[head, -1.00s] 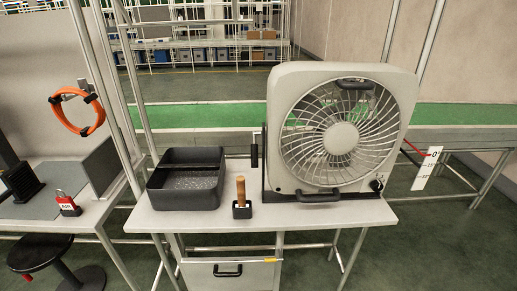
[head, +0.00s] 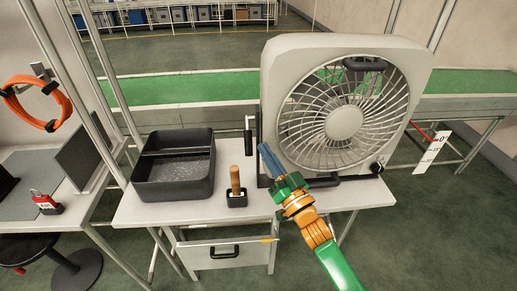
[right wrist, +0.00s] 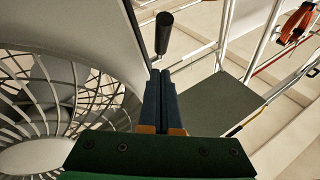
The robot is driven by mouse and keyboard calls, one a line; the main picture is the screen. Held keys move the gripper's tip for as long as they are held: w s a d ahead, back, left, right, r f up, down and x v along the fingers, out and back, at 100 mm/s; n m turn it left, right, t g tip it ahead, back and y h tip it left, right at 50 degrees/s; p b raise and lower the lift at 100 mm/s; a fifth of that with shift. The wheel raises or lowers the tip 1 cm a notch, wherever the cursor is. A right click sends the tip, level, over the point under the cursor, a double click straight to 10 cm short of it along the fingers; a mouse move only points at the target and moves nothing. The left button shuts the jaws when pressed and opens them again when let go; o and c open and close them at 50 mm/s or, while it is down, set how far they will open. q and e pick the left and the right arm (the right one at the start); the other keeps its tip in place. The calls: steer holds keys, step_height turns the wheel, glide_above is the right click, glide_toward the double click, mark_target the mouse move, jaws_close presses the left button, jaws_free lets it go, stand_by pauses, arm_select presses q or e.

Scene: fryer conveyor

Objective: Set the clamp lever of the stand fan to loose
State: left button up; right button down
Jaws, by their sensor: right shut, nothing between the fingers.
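The stand fan (head: 345,115) is a pale square box fan with a round grille, standing on the right part of the white table. Its clamp lever (head: 248,143) is a black upright handle at the fan's left side. In the right wrist view the lever's black grip (right wrist: 163,32) shows just beyond the fingertips. My right gripper (head: 266,150) is in front of the fan's left edge, to the right of the lever and apart from it in the head view. Its blue fingers (right wrist: 160,76) are shut with nothing between them. My left gripper is out of view.
A black tray (head: 174,192) and a small black holder (head: 237,200) with a wooden-handled item stand left of the fan. A card with angle marks (head: 430,155) is at the right. A red padlock (head: 45,203) lies on the left bench. The table's front edge is near.

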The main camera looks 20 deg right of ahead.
mark_target(251, 143)
steer(key=shift+w+a+f, duration=0.35)
steer(key=shift+w+f, duration=0.1)
steer(key=shift+w, duration=0.3)
steer(key=shift+w+a+f, duration=0.3)
steer(key=shift+w+f, duration=0.15)
steer(key=shift+w, duration=0.25)
steer(key=shift+f+b, duration=0.2)
steer(key=shift+b, duration=0.35)
steer(key=b, duration=0.2)
steer(key=w+f+t+b, duration=0.1)
steer(key=b, duration=0.1)
steer(key=shift+w+d+n+y, duration=0.1)
steer(key=shift+d+n+y, duration=0.2)
steer(key=shift+n, duration=0.1)
steer(key=shift+a, duration=0.1)
